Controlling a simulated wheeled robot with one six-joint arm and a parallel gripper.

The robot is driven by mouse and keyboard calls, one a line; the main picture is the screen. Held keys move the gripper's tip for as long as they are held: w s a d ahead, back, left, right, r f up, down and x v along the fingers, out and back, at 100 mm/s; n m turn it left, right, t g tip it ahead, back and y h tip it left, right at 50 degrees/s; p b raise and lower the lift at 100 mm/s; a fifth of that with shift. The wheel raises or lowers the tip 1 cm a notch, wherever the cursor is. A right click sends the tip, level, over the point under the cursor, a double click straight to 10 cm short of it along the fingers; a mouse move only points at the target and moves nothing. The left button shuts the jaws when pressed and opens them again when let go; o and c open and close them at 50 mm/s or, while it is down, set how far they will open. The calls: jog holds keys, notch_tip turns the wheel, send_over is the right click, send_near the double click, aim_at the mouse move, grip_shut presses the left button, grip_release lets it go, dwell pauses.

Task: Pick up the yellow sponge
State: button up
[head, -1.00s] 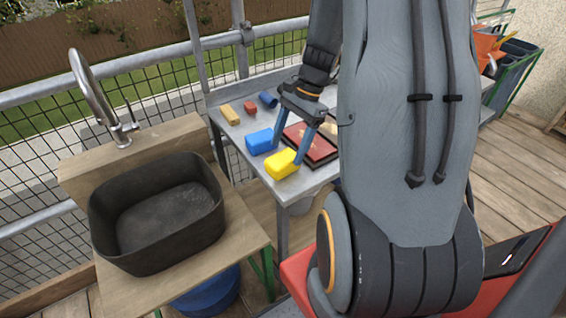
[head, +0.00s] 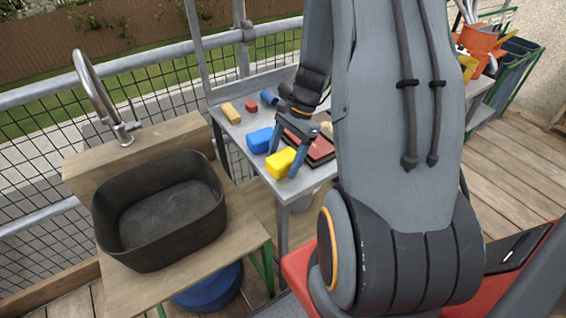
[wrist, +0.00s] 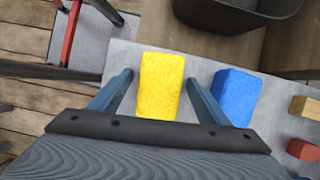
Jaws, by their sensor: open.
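The yellow sponge (head: 281,164) lies near the front corner of the grey metal table (head: 307,186). My gripper (head: 283,161) is open, with its fingers pointing down on either side of it. In the wrist view the yellow sponge (wrist: 161,88) sits between the two blue-grey fingers of my gripper (wrist: 159,80), with a gap showing on both sides. The right finger there is between the yellow sponge and a blue sponge (wrist: 236,96). Whether the fingertips touch the table cannot be told.
The blue sponge (head: 259,140) is close beside the yellow one. A dark tray with a red surface (head: 322,150) lies behind my gripper. A wooden block (head: 230,112), a red block (head: 251,106) and a blue cylinder (head: 269,98) lie further back. A black sink basin (head: 160,220) stands left.

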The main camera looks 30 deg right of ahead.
aim_at(283, 157)
jog(key=shift+f, duration=0.15)
jog(key=c, duration=1.1)
notch_tip(283, 157, up, 10)
jog(key=shift+r+b, duration=0.25)
jog(key=shift+b, duration=0.55)
jog(key=shift+o, duration=0.9)
jog(key=shift+c, duration=0.6)
